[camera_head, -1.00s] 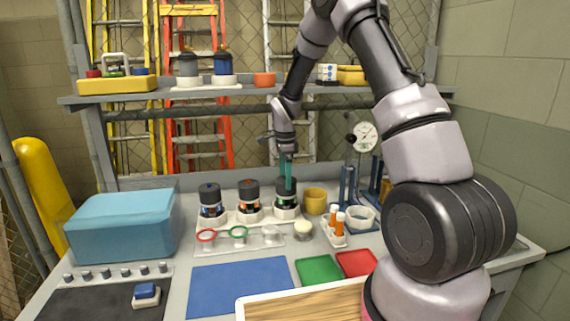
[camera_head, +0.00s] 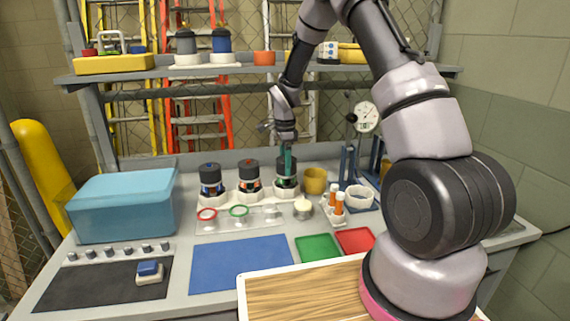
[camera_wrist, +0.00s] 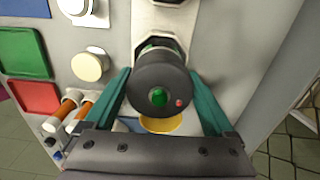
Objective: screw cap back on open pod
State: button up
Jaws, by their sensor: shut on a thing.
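Three pods stand in a white rack (camera_head: 232,201) on the bench. The right-hand pod (camera_head: 287,182) has a dark cap (camera_wrist: 150,88) with a green disc and a small red dot on top. My gripper (camera_head: 287,163) is over this pod, pointing down, with its teal fingers shut on the cap's two sides. In the wrist view the cap sits between the fingers (camera_wrist: 158,80), in line with the pod, and hides most of it. I cannot tell how far the cap is threaded. The left pod (camera_head: 209,181) and middle pod (camera_head: 249,178) have dark tops marked blue and orange.
A yellow cup (camera_head: 314,181) stands close to the right of the pod. The blue mat (camera_head: 241,264) in front is clear. A shelf (camera_head: 250,67) runs behind.

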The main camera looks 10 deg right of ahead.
jog(key=m, duration=0.4)
jog(key=shift+a+m, duration=0.1)
jog(key=shift+m, duration=0.3)
jog(key=m, duration=0.9)
jog(key=shift+f, duration=0.1)
jog(key=m, duration=0.3)
